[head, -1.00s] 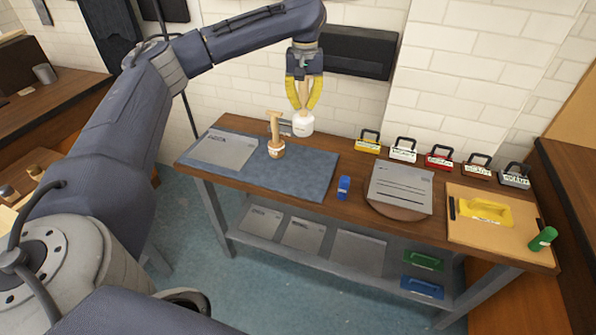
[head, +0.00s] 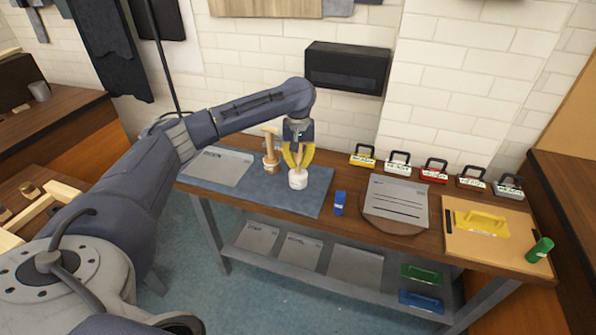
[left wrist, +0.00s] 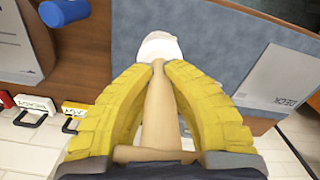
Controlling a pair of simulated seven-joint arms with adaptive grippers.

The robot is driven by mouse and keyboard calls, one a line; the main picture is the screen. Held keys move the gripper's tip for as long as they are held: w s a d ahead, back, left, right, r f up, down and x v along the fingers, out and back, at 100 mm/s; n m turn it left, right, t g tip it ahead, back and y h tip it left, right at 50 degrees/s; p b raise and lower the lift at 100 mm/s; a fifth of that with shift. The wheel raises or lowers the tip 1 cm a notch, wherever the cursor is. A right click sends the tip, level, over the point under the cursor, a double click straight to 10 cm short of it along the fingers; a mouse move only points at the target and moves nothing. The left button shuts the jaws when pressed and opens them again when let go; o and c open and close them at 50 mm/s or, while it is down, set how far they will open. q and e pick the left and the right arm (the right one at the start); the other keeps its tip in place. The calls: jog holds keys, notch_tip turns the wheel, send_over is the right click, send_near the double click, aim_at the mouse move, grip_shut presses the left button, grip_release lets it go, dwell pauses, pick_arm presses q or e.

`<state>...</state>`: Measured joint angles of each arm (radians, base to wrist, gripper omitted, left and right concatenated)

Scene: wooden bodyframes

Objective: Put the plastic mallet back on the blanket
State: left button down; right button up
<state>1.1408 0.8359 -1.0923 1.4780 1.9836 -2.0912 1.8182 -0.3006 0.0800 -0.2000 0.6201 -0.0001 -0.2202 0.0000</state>
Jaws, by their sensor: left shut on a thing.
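My left gripper (head: 298,162) is shut on the wooden handle of the plastic mallet, whose white head (head: 298,181) points down. In the left wrist view, the yellow fingers (left wrist: 160,75) close around the pale handle, with the white head (left wrist: 160,47) beyond them. The blue-grey blanket (head: 262,192) lies on the left part of the workbench, and also shows in the left wrist view (left wrist: 215,30). The white head is over the blanket's right part, at or very near its surface; I cannot tell if it touches. My right gripper is not in view.
A second, tan mallet (head: 271,160) stands upright on the blanket, close left of my gripper. A grey sheet (head: 218,167) lies on the blanket's left end. A blue object (head: 340,202) stands just right of the blanket. Several labelled, coloured padlock-like blocks line the bench's back.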

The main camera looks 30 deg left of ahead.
aim_at(298, 171)
pick_arm(q)
jog(key=shift+f, duration=1.95)
jog(key=shift+f, duration=0.1)
jog(key=c, duration=1.5)
grip_release()
jog(key=shift+o, duration=0.2)
notch_tip(298, 171, up, 12)
jog(key=shift+f, duration=0.1)
jog(key=shift+r, duration=0.2)
